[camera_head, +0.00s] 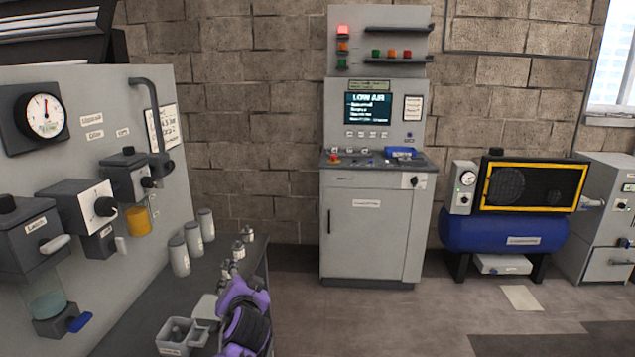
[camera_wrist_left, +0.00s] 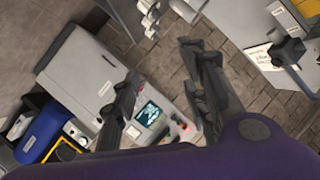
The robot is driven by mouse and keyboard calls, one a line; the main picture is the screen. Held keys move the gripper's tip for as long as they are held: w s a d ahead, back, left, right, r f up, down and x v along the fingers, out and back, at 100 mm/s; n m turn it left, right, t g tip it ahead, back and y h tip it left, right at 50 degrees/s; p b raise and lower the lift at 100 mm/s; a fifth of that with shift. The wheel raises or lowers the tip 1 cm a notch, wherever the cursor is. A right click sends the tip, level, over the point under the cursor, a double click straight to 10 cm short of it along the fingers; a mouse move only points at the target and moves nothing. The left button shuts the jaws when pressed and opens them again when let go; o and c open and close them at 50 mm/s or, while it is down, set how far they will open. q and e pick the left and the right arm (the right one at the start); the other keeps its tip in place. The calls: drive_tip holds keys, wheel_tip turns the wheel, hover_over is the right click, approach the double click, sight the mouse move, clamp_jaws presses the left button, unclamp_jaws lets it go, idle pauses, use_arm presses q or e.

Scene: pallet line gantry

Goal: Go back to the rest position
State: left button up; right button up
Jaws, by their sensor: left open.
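My left gripper (camera_head: 233,270) is low in the head view, at the end of my purple and black arm, over the right part of the grey bench (camera_head: 215,255). Its fingers are small and partly hidden there. In the left wrist view the two dark fingers of the gripper (camera_wrist_left: 160,72) stand wide apart with nothing between them. The control cabinet (camera_head: 365,235) and its "LOW AIR" screen (camera_head: 368,108) lie beyond; the screen also shows in the left wrist view (camera_wrist_left: 147,115). My right gripper is not in view.
A grey panel with a gauge (camera_head: 44,116) and valve units (camera_head: 85,207) stands at left. Several light cylinders (camera_head: 192,240) and an open grey tray (camera_head: 182,334) are on the bench near my arm. A blue compressor tank (camera_head: 505,230) stands at right. The floor (camera_head: 420,310) before the cabinet is clear.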

use_arm(q)
drive_tip(key=s+d+f+n+h, duration=0.1)
drive_tip(key=s+f+h, duration=0.1)
drive_tip(key=s+f, duration=0.65)
drive_tip(key=s+d+f+h, duration=0.2)
drive_tip(key=s+f+h, duration=0.1)
drive_tip(key=s+f, duration=0.55)
drive_tip(key=s+a+f+n+g, duration=0.1)
drive_tip(key=s+f, duration=0.3)
drive_tip(key=s, duration=0.8)
drive_tip(key=s+a+f+n+g+p, duration=0.1)
drive_tip(key=s+f, duration=0.3)
drive_tip(key=s, duration=0.8)
drive_tip(key=s+a+f+n+g, duration=0.1)
drive_tip(key=s+f+g, duration=0.2)
drive_tip(key=s, duration=0.9)
drive_tip(key=shift+f+g+p, duration=0.3)
drive_tip(key=shift+f+p, duration=0.1)
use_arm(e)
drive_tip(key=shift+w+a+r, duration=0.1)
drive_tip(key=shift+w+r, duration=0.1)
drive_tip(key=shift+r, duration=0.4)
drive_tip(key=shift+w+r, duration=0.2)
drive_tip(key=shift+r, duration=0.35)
use_arm(q)
drive_tip(key=shift+a, duration=0.1)
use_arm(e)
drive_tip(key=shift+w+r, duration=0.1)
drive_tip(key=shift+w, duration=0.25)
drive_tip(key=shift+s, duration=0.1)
